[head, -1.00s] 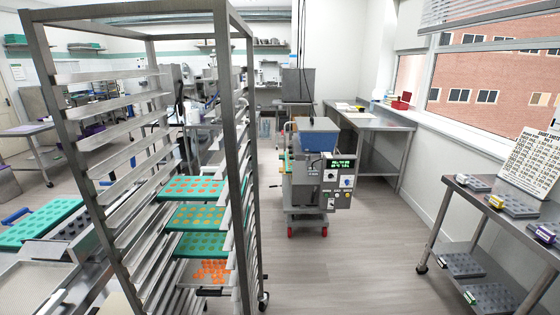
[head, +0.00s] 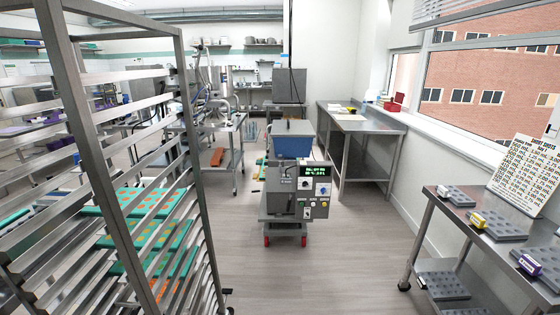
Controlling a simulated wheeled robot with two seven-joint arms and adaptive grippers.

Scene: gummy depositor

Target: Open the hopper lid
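The depositor machine (head: 290,190) stands ahead, a little right of the middle of the head view, on a low base with red casters. Its hopper (head: 291,146) is a blue-sided box on top. A flat grey lid (head: 292,128) covers the hopper and looks closed. A control panel (head: 316,187) with a lit green display faces me on its right side. Neither of my grippers shows in the head view.
A tall metal rack (head: 112,150) with teal trays stands close on the left. A steel cart (head: 455,215) with grey molds is on the right. A steel table (head: 355,124) stands behind the machine at right. The grey floor (head: 330,270) between is clear.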

